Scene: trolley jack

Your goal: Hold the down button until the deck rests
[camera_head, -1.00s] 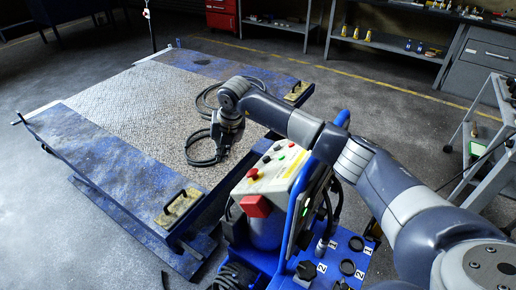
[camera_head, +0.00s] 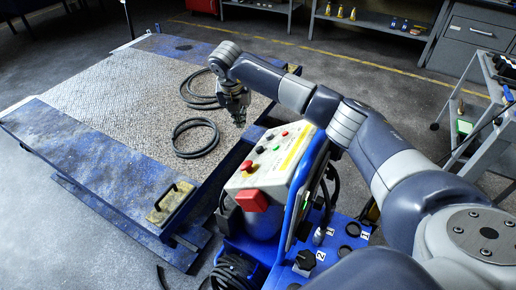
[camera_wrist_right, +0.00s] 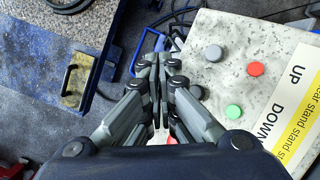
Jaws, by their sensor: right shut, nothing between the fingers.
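The blue lift deck (camera_head: 95,140) with its speckled plate stands above a lower blue frame (camera_head: 185,250), at the left in the head view. The pale control box (camera_head: 265,165) is on the blue trolley beside it. In the right wrist view, a red button (camera_wrist_right: 256,68) lies beside the word UP and a green button (camera_wrist_right: 233,112) beside the word DOWN. My right gripper (camera_head: 240,122) is shut and empty, just beyond the box's far end. In the wrist view its fingertips (camera_wrist_right: 152,60) are left of the buttons, not touching them. My left gripper is out of view.
A red mushroom knob (camera_head: 246,167) sits on the box's near end. Black hose coils (camera_head: 195,138) lie on the deck. A grey cart (camera_head: 480,120) stands at the right and shelves stand at the back. Black cables (camera_head: 235,270) hang by the trolley.

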